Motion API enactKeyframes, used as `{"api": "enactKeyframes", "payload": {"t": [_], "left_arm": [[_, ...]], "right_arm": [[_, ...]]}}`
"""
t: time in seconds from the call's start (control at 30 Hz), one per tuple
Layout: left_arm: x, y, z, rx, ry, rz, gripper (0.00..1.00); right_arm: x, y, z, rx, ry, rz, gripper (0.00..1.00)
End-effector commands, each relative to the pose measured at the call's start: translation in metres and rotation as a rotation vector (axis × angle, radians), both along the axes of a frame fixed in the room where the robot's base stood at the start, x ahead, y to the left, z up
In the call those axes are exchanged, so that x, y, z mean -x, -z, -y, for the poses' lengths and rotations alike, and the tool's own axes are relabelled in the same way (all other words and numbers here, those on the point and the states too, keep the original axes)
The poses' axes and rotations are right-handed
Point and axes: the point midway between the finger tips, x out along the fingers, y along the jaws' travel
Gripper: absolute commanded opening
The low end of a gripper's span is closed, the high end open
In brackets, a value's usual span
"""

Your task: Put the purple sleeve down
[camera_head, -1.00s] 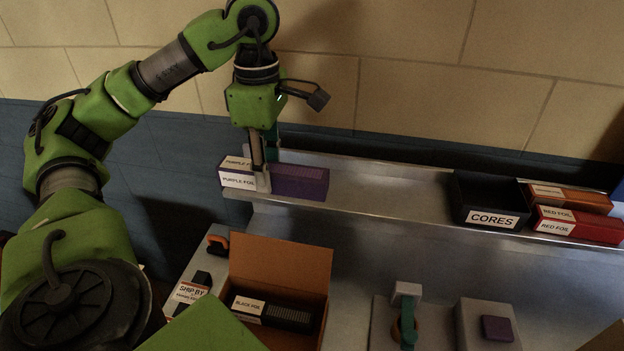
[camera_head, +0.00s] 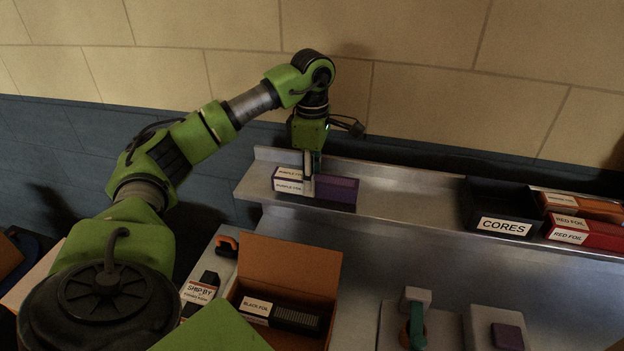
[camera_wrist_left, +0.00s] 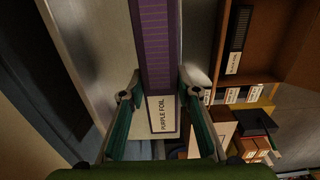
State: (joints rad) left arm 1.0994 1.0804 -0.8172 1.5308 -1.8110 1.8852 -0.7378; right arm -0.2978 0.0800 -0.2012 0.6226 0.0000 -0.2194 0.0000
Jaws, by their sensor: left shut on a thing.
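The purple sleeve (camera_head: 337,191) is a long box with white "PURPLE FOIL" labels on its left part. It is level at the left part of the metal shelf (camera_head: 412,203), close to the front edge. I cannot tell whether its underside touches the shelf. My left gripper (camera_head: 312,184) points down from above and is shut on the sleeve near its middle. In the left wrist view the sleeve (camera_wrist_left: 158,55) runs between the two fingers (camera_wrist_left: 159,92), its label facing the camera. My right gripper is not in view.
A black CORES bin (camera_head: 503,226) and the red foil box (camera_head: 590,234) stand at the shelf's right. Below are an open carton (camera_head: 290,262) holding a black foil box (camera_head: 283,314), a tape dispenser (camera_head: 414,322) and a purple block (camera_head: 507,336). The middle of the shelf is clear.

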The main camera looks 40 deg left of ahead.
Motion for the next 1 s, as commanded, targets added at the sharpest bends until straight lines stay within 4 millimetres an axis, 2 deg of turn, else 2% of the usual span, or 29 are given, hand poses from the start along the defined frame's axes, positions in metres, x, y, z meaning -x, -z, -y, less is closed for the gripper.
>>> {"api": "enactKeyframes", "payload": {"t": [0.13, 0.5, 0.53, 0.6, 0.87, 1.0], "left_arm": [[0.000, 0.011, 0.000, -0.001, 0.000, 0.002, 0.07], [0.001, 0.017, 0.000, 0.000, 0.000, 0.001, 0.07], [0.001, 0.016, 0.000, 0.000, 0.000, 0.001, 0.35], [0.001, 0.016, 0.000, 0.000, 0.000, 0.001, 0.47], [0.001, 0.015, 0.000, 0.000, 0.000, 0.001, 0.47], [0.000, 0.009, 0.000, 0.001, 0.000, 0.003, 0.47]], "right_arm": [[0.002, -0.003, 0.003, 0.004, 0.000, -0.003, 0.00], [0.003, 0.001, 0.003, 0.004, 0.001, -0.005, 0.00], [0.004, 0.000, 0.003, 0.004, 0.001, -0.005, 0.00], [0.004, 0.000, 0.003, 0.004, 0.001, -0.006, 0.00], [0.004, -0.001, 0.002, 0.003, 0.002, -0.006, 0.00], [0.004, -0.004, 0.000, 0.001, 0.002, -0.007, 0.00]]}}
